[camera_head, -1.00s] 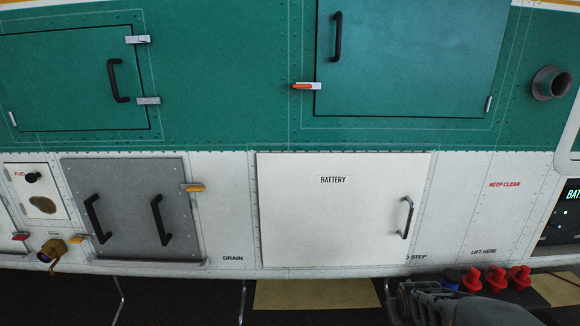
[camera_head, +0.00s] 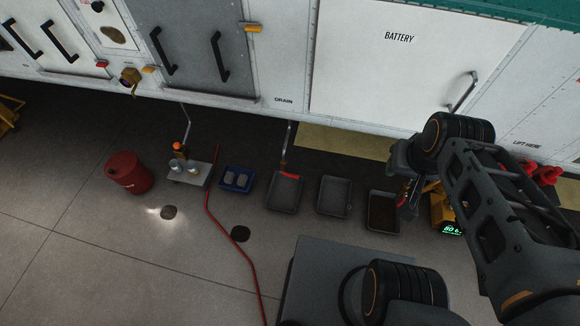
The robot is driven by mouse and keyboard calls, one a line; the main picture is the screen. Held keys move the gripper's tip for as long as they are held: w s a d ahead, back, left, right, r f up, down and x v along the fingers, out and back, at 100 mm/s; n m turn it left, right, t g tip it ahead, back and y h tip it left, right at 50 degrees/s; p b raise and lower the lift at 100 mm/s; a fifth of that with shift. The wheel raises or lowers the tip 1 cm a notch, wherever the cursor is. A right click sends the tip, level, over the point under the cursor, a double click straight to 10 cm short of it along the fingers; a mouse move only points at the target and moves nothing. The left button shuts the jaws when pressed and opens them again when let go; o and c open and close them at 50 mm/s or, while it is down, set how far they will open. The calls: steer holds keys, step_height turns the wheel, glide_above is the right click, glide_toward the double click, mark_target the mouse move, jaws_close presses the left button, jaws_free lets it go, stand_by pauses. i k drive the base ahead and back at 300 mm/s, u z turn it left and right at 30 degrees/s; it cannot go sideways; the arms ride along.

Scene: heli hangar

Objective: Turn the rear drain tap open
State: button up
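Thin drain pipes hang below the white hull. A left pipe (camera_head: 187,122) comes down near an orange-topped item. A middle pipe (camera_head: 288,140) comes down to a grey tray (camera_head: 285,205), with a red piece (camera_head: 289,175) at its lower end. A right red piece (camera_head: 404,190) shows at a dark-filled tray (camera_head: 383,228), close to my arm. I cannot tell which tap is the rear one, or how its handle is set. My gripper (camera_head: 402,160) seems to be at the dark end of my arm, above the right tray; its fingers cannot be made out.
An empty tray (camera_head: 334,196) stands between the other trays. A blue bin (camera_head: 237,180), a small cart (camera_head: 188,174) and a red drum (camera_head: 129,172) stand to the left. A red hose (camera_head: 222,225) crosses the floor. A yellow device (camera_head: 443,212) stands right. Floor at lower left is open.

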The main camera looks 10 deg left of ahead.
mark_target(296, 176)
steer(key=u, duration=0.7)
steer(key=k, duration=0.25)
steer(key=u, duration=1.2)
steer(key=i, duration=0.5)
steer(key=u, duration=0.05)
